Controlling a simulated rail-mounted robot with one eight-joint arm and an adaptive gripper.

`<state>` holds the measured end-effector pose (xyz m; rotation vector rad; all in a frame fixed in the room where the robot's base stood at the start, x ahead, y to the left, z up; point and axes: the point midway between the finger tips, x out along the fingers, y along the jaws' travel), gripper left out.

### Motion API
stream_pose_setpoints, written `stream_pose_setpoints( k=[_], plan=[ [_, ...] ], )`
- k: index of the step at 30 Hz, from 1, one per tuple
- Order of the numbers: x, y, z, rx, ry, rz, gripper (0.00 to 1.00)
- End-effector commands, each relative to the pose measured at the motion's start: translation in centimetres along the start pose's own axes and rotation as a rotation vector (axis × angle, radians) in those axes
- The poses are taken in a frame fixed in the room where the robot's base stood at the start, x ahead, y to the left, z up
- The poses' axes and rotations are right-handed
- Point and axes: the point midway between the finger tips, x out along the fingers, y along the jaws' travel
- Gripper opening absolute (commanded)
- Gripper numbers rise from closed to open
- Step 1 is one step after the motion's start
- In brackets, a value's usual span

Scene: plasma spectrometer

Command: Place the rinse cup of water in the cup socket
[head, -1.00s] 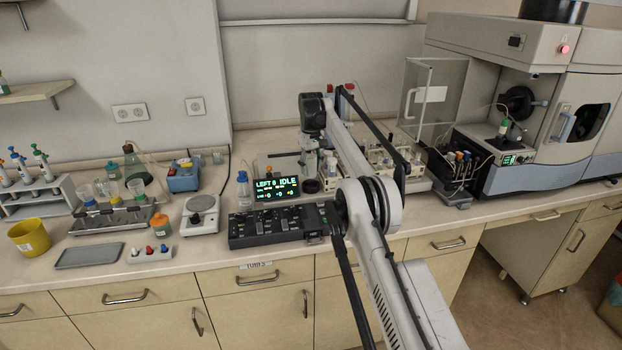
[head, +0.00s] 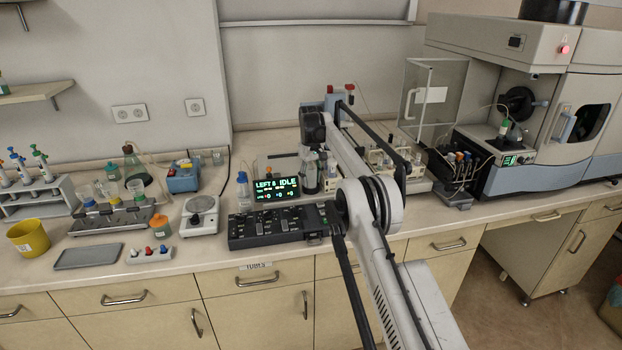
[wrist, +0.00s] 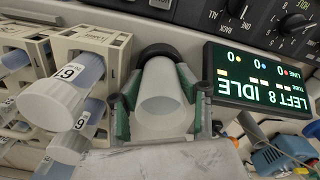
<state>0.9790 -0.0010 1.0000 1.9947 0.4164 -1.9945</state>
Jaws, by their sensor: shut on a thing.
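The rinse cup (wrist: 160,98), pale and translucent with its open mouth toward the camera, sits between the green-padded fingers of my gripper (wrist: 155,105) in the wrist view. My gripper is shut on it. A black ring (wrist: 162,50), which looks like the cup socket, shows behind the far side of the cup. I cannot tell whether the cup is inside the ring or just above it. In the head view my gripper (head: 318,176) is low over the bench, just right of the display, and hides the socket. The water level cannot be made out.
The lit display (wrist: 262,80) stands close on the right in the wrist view. Numbered vials in a cream rack (wrist: 97,45) stand close on the left. A black control panel (head: 280,226) lies in front. A hotplate (head: 200,215) stands farther left.

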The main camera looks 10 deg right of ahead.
Motion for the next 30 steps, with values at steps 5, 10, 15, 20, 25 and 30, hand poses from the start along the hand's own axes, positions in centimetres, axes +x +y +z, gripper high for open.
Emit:
stream_pose_setpoints(
  k=[5,10,15,20,25,30],
  plan=[
    [0.1,0.0,0.0,0.0,0.0,0.0,0.37],
    [0.1,0.0,0.0,0.0,0.0,0.0,0.42],
    [-0.1,0.0,0.0,0.0,0.0,0.0,0.42],
    [-1.7,0.0,0.0,0.0,0.0,0.0,0.42],
    [-4.1,0.0,0.0,0.0,0.0,0.0,0.42],
    [-6.6,0.0,0.0,0.0,0.0,0.0,0.42]
  ],
)
